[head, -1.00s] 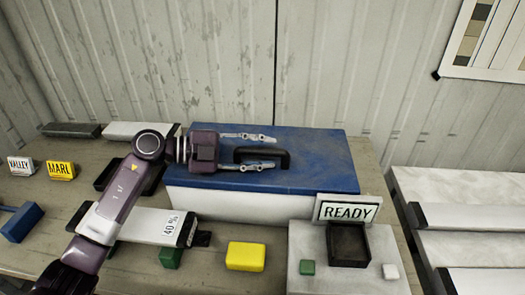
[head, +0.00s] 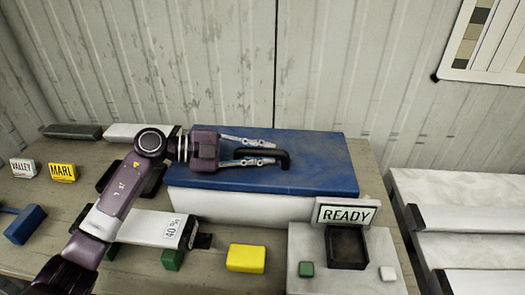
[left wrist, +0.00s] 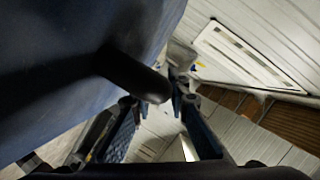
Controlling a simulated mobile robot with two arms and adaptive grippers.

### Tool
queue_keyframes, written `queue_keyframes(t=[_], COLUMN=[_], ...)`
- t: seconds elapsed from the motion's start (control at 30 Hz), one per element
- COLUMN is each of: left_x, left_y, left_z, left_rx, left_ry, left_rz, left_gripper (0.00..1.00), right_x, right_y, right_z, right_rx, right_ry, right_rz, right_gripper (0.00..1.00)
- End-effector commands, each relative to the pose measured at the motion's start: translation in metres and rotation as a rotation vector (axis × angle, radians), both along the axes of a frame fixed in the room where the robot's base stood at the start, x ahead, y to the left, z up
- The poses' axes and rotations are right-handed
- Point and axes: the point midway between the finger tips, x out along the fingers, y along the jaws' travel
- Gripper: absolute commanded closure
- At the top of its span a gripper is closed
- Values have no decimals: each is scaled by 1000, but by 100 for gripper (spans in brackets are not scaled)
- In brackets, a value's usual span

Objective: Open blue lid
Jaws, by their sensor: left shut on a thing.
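The blue lid (head: 325,165) lies flat and closed on a white box (head: 245,205) at the back middle of the bench. A black handle (head: 284,158) stands on top of it. My left gripper (head: 273,152) comes in from the left, level above the lid, and is shut on the handle with one finger on each side. The left wrist view shows the dark handle (left wrist: 137,75) close up, with the lid's blue surface (left wrist: 50,50) behind it. My right gripper is not in view.
A READY sign (head: 346,213) stands behind a black tray (head: 347,248) on a pale base in front of the box's right end. A yellow block (head: 246,257) and a white 40% bar (head: 145,228) lie in front. The corrugated wall (head: 230,60) rises close behind.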

Motion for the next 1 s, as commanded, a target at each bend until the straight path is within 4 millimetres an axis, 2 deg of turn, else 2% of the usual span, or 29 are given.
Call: queue_keyframes(t=[0.03,0.2,0.43,0.6,1.0], left_x=[3,12,30,45,72], left_y=[1,1,1,1,0], left_z=[14,34,58,71,90], left_rx=[-1,-2,-2,-4,-4], left_ry=[19,106,251,322,318], left_rz=[1,3,4,4,3], left_gripper=[100,100,100,100,100], right_x=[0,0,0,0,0], right_y=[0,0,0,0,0], right_z=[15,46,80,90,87], right_rx=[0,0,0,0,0], right_ry=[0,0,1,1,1], right_rz=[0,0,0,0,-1], right_gripper=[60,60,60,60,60])
